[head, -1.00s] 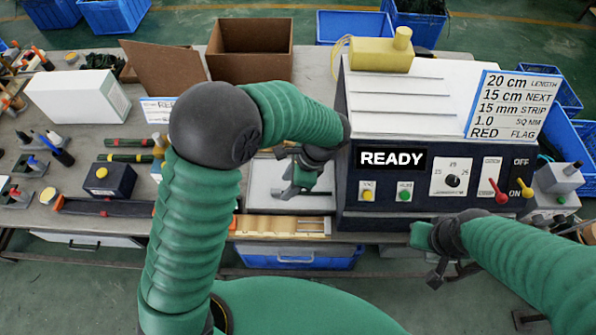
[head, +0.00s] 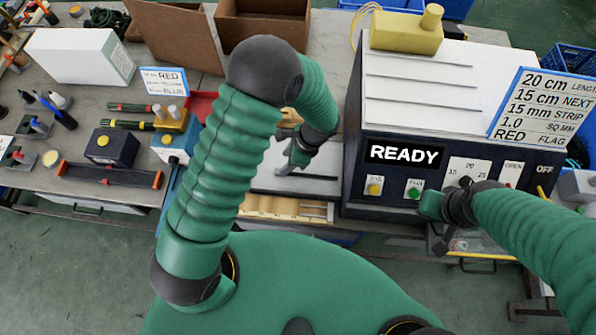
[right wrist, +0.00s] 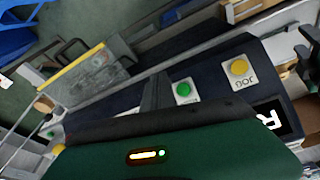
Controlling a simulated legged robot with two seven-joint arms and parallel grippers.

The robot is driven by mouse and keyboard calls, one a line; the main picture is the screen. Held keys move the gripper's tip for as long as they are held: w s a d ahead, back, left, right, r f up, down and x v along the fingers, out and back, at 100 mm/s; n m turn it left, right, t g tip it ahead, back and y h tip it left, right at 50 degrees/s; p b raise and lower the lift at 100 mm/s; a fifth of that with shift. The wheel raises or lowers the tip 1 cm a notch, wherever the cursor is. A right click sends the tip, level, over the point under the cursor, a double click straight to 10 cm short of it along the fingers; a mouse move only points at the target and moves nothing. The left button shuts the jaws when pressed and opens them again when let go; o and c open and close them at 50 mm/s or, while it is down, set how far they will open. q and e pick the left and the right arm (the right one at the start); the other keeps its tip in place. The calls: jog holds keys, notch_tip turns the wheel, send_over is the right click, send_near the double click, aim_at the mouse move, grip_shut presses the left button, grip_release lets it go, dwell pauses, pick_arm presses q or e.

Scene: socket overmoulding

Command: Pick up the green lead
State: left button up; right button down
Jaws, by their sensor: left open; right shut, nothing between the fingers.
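My left gripper (head: 287,165) is open over that plate, near the strip's left end. My right gripper (head: 437,241) is shut and empty in front of the machine panel, just below and right of the green button (head: 414,193). The button also shows in the right wrist view (right wrist: 183,90).
The machine (head: 420,95) displays READY and has a yellow button (head: 374,189). A wooden slotted tray (head: 285,209) sits at the table's front edge. A small dark box with a yellow button (head: 111,147) and cardboard boxes (head: 262,22) stand on the left side.

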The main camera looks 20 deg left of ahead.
aim_at(276, 173)
pick_arm(q)
jog(key=f, duration=0.2)
jog(key=s+f, duration=0.1)
jog(key=f, duration=0.1)
jog(key=shift+s+a+p, duration=0.15)
jog(key=shift+p, duration=0.2)
jog(key=shift+f, duration=0.5)
jog(key=shift+a, duration=0.2)
grip_shut()
